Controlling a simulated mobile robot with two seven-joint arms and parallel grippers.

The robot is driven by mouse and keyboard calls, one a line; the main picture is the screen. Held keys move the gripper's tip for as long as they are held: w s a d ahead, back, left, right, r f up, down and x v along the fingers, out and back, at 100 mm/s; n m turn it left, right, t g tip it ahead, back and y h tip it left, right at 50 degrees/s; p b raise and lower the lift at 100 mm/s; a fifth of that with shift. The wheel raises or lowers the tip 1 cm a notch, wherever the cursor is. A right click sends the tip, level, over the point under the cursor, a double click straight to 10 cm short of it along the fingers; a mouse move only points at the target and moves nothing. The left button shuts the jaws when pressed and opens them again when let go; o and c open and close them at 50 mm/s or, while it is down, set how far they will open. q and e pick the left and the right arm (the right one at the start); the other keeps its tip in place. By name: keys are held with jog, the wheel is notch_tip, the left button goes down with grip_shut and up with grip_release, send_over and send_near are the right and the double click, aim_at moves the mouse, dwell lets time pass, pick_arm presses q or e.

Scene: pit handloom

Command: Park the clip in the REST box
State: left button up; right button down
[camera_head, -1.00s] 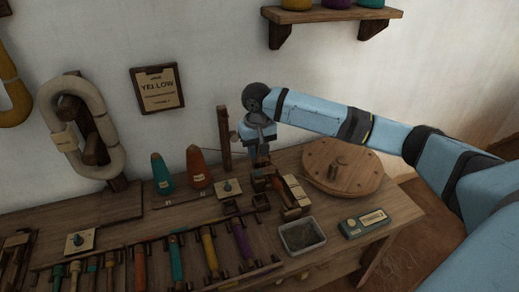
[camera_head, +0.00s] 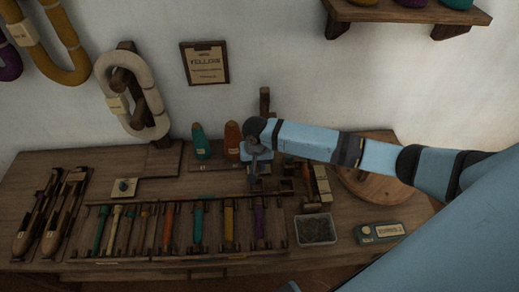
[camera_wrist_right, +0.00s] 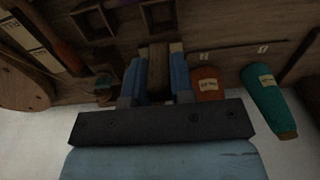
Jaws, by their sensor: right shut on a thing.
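My right gripper (camera_head: 256,182) hangs over the back of the table, just right of the orange cone. In the right wrist view the gripper (camera_wrist_right: 159,68) is shut on a brown wooden piece with a pale edge, which looks like the clip (camera_wrist_right: 159,80). In the head view the clip is too small and covered to make out. Two small dark open boxes, a left one (camera_wrist_right: 95,21) and a right one (camera_wrist_right: 159,16), lie beyond the fingertips. I cannot read a REST label on either. My left gripper is not in view.
An orange cone (camera_head: 233,139) and a teal cone (camera_head: 201,142) stand close by. A round wooden disc (camera_head: 375,188), a grey tray (camera_head: 315,229) and a green labelled device (camera_head: 380,232) are on the right. A rack of coloured bobbins (camera_head: 199,222) fills the front.

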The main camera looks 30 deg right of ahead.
jog(key=shift+a+f, duration=0.15)
jog(key=shift+f, duration=0.05)
jog(key=shift+f+b, duration=0.8)
jog(key=shift+b, duration=0.35)
notch_tip(320, 180, down, 3)
jog(key=b, duration=0.4)
jog(key=shift+f, duration=0.65)
jog(key=shift+s+f, duration=0.1)
jog(key=shift+f, duration=1.05)
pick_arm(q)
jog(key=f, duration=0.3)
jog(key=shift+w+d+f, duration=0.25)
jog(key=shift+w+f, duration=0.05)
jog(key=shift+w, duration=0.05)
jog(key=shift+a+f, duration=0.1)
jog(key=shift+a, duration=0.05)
